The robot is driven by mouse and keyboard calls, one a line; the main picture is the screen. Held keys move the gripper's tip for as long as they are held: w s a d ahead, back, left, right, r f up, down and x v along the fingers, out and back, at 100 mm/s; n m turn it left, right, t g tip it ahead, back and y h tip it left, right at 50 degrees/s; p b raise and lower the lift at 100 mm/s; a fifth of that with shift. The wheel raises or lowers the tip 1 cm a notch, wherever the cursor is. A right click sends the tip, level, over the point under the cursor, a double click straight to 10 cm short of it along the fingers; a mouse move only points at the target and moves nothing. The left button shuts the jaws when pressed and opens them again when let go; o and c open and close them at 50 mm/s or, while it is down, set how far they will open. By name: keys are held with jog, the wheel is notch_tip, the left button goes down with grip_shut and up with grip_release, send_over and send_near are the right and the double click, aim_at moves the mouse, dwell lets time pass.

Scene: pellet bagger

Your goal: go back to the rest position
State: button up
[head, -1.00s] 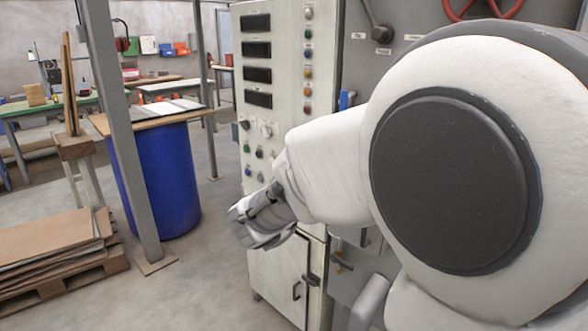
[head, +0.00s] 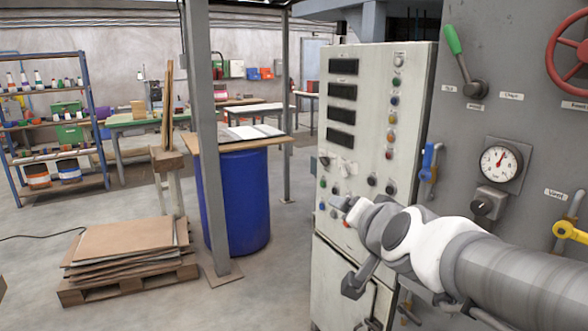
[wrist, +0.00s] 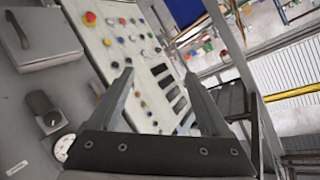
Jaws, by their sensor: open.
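My gripper (wrist: 163,88) is open and empty in the wrist view, its two grey fingers apart with the control panel behind them. In the head view my arm reaches in from the lower right, and its end is in front of the cream control cabinet (head: 410,75). I cannot tell in that view whether it touches the cabinet. The cabinet's face carries dark display windows, coloured buttons and knobs. It also shows tilted in the wrist view (wrist: 108,52), with a red button (wrist: 90,18).
A grey machine panel at right bears a green-handled lever (head: 453,40), a gauge (head: 500,162), a red wheel (head: 570,58) and a yellow valve handle (head: 571,232). A grey post (head: 205,130), a blue drum (head: 240,200) and a pallet of cardboard (head: 125,240) stand left. Floor shows around them.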

jog(key=s+d+f+n+g+p, duration=0.1)
jog(key=s+d+f+n+g, duration=0.1)
jog(key=s, duration=0.7)
jog(key=s+d+f+n+g+h+p, duration=0.1)
jog(key=s+f+n+g, duration=0.3)
jog(key=s, duration=0.6)
jog(key=shift+s+d+n+g+p, duration=0.25)
jog(key=shift+d+g+p, duration=0.2)
jog(key=shift+g, duration=0.55)
